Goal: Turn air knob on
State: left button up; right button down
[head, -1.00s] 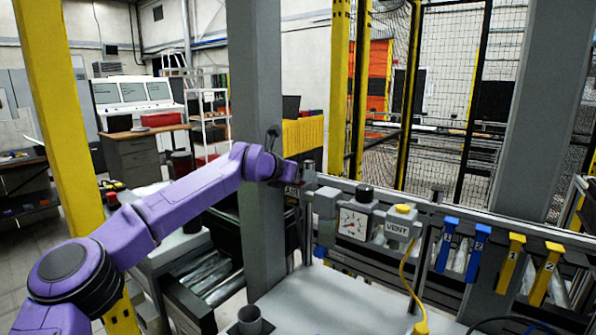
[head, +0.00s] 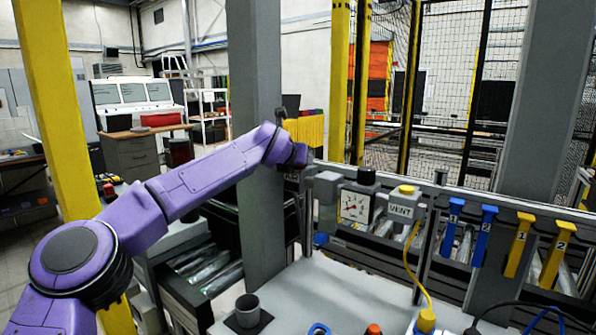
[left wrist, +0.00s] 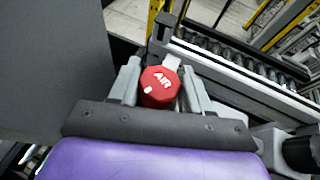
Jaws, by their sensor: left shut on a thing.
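The red air knob (left wrist: 158,86), marked AIR with a white pointer line, sits between the two fingers of my left gripper (left wrist: 160,88) in the left wrist view. The fingers are shut on the knob's sides. In the head view my left gripper (head: 302,168) is at the left end of the metal rail, and my own arm hides the knob. My right gripper is in neither view.
Right of the gripper on the rail are a pressure gauge (head: 355,205) and a VENT valve (head: 401,210) with a yellow hose. Blue levers (head: 450,228) and yellow levers (head: 519,243) hang further right. A grey pillar (head: 258,150) stands close behind the arm.

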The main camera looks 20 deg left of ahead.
pick_arm(q)
jog(key=shift+d+n+y, duration=0.1)
jog(key=shift+n+y, duration=0.8)
jog(key=shift+y, duration=0.2)
jog(key=shift+r+n+g+y, duration=0.2)
jog(key=shift+n+g+y, duration=0.1)
jog(key=shift+n+y, duration=0.75)
jog(key=n+g+y+p, duration=0.1)
jog(key=n+y+p, duration=0.1)
jog(key=p, duration=0.3)
jog(key=n+g+y+p, duration=0.2)
jog(key=n+y+p, duration=0.1)
jog(key=p, duration=0.3)
jog(key=shift+r+y, duration=0.15)
jog(key=shift+y, duration=0.1)
jog(key=shift+f+n+g+y+p, duration=0.35)
jog(key=shift+n+p, duration=0.2)
jog(key=shift+p, duration=0.25)
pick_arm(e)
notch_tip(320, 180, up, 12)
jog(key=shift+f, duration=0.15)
pick_arm(q)
jog(key=o, duration=1)
jog(key=shift+c, duration=0.2)
